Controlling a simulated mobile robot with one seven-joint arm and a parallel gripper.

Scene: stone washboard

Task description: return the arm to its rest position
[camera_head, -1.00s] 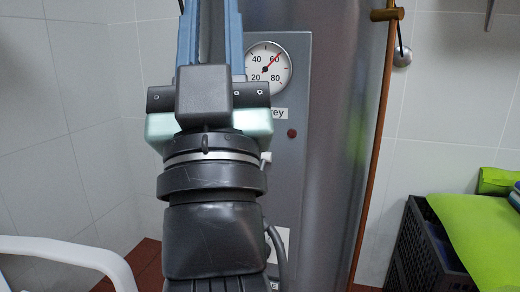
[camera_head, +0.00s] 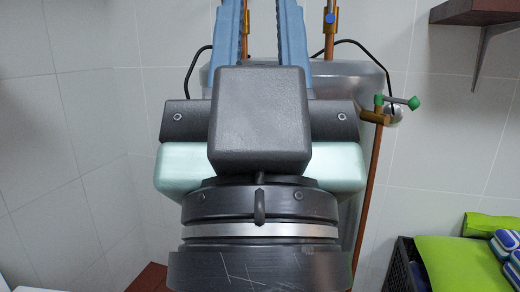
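My gripper (camera_head: 260,12) is seen from behind, large in the middle of the head view, and points up and away. The fingertips are cut off by the top edge. No object shows between the visible parts of the fingers. My dark wrist fills the lower middle of the view.
A grey metal tank (camera_head: 350,82) stands behind my gripper, mostly hidden. A copper pipe (camera_head: 371,190) with a green-handled valve (camera_head: 398,102) runs beside it. A brown shelf (camera_head: 465,12) is at upper right. A dark crate (camera_head: 403,265) with a green cloth (camera_head: 455,262) stands at lower right.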

